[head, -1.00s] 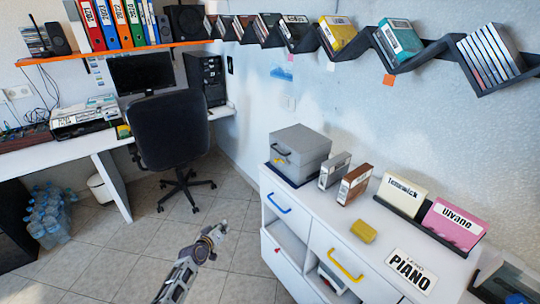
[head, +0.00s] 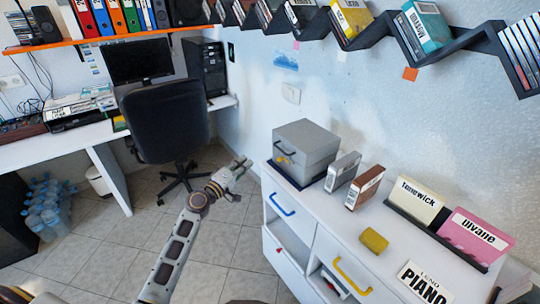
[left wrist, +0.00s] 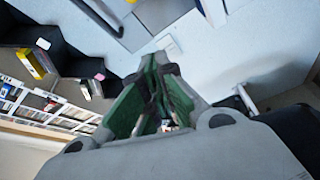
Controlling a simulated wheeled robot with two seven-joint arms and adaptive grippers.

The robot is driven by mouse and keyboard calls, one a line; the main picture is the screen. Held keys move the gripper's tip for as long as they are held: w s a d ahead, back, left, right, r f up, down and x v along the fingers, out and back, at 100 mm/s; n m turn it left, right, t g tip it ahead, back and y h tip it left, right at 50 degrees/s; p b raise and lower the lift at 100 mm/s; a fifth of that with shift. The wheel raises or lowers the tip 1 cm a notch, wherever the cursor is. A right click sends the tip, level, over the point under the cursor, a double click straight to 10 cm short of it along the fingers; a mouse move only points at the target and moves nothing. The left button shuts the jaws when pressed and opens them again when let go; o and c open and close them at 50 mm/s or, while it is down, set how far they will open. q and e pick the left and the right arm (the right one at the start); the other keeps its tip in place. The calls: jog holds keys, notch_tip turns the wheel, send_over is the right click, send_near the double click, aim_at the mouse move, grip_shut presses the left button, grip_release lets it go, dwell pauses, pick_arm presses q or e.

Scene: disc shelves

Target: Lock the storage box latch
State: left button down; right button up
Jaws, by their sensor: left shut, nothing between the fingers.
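The grey storage box (head: 305,150) stands on the back left corner of the white cabinet in the head view. Its front carries a dark handle (head: 286,149) and a small yellow latch (head: 283,159); whether the latch is locked is too small to tell. My left gripper (head: 241,165) is to the left of the box, over the floor in the picture and apart from the box. Its green-lined fingers (left wrist: 158,98) are shut and empty in the left wrist view. My right gripper is not in view.
Grey and brown cases (head: 364,187) stand right of the box on the white cabinet (head: 330,237), with a yellow block (head: 374,240) in front. The cabinet has blue and yellow drawer handles. A black office chair (head: 166,122) stands behind my left arm. Open tiled floor lies around it.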

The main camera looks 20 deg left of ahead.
pick_arm(q)
jog(key=shift+s+d+r+n+h, duration=0.15)
jog(key=shift+s+d+n+h, duration=0.15)
jog(key=shift+d, duration=0.1)
jog(key=shift+w, duration=0.1)
